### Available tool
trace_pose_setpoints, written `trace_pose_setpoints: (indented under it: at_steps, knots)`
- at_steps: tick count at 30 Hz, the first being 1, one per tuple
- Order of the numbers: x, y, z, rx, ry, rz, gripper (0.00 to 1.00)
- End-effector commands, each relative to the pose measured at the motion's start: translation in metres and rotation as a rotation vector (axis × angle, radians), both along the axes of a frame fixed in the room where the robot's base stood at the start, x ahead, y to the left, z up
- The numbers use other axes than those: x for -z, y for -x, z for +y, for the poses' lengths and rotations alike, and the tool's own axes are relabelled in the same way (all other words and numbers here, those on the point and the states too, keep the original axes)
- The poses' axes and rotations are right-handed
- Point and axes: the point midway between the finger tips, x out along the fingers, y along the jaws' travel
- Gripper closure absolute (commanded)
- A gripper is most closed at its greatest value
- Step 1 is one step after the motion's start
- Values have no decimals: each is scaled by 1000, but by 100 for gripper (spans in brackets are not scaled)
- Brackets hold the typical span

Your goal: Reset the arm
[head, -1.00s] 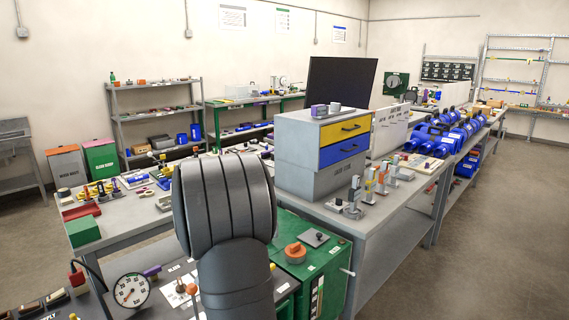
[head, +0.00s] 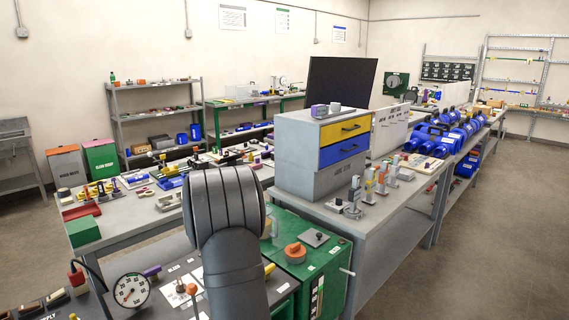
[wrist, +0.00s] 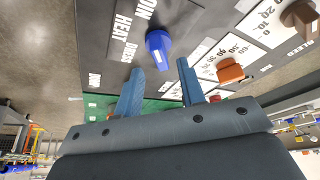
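My gripper (wrist: 160,76) shows in the wrist view with its two blue-grey fingers spread apart and nothing between them. A blue knob (wrist: 158,44) on a dark panel (wrist: 100,30) marked "HEAT" shows beyond the fingertips, apart from them in the picture. In the head view my arm rises in the lower middle, in front of the workbench. My gripper cannot be made out there.
The panel also carries an orange knob (wrist: 230,71) and a brown knob (wrist: 298,16). In the head view a green cabinet (head: 330,262) stands right of my arm, a gauge (head: 131,291) to its left. A drawer unit (head: 300,135) stands on the bench behind.

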Motion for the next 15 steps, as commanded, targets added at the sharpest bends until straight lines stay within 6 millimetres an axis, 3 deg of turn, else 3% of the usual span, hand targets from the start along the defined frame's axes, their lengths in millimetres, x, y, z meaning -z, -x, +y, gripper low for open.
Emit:
trace_pose_setpoints:
  at_steps: [7, 15]
  knots:
    - [41, -16, -2, 1, 0, 2, 64]
    - [38, -16, -3, -126, -2, 1, 64]
